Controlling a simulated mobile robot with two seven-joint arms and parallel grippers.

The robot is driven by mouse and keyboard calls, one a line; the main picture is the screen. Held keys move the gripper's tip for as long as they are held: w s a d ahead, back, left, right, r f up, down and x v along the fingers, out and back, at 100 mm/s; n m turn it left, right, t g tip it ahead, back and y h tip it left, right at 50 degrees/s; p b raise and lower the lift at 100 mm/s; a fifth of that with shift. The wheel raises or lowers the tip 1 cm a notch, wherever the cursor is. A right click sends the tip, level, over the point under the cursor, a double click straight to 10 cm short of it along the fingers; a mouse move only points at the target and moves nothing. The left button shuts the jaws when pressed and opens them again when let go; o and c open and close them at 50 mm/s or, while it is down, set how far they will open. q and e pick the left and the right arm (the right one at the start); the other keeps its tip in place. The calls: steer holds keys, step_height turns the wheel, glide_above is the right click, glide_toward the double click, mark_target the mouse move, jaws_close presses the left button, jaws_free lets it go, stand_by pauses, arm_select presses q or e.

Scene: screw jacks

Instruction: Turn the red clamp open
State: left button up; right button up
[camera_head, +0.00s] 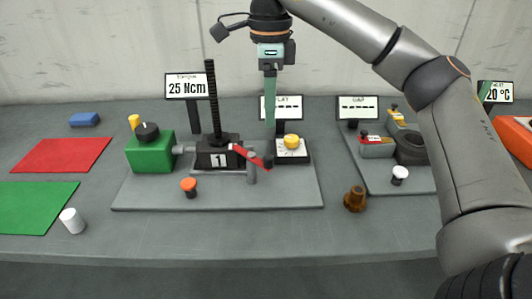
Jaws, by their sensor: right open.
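The red clamp (248,156) is a red lever at the front right of the black block marked 1 (214,160). It slants down to the right beside a short grey post (252,172). My right gripper (269,128) comes down from above with teal fingers, near the lever's right end. The fingers are seen nearly edge-on and are open. A dark piece sits below them by the lever end, and I cannot tell whether they touch it. My left gripper is not in view.
A black threaded rod (211,98) stands up from the block. Left is a green box (150,153) with a black knob; right is a yellow button (291,142). An orange-topped knob (189,187) is in front. Signs stand behind. The table front is mostly clear.

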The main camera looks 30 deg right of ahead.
mark_target(269, 157)
step_height(269, 157, down, 11)
steer(key=b, duration=0.3)
steer(key=shift+r, duration=0.15)
steer(key=shift+a+f, duration=0.1)
steer(key=shift+f, duration=0.35)
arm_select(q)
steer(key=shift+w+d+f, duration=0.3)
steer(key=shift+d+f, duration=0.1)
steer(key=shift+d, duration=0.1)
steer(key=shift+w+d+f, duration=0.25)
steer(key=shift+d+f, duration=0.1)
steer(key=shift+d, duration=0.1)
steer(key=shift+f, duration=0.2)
arm_select(e)
jaws_close()
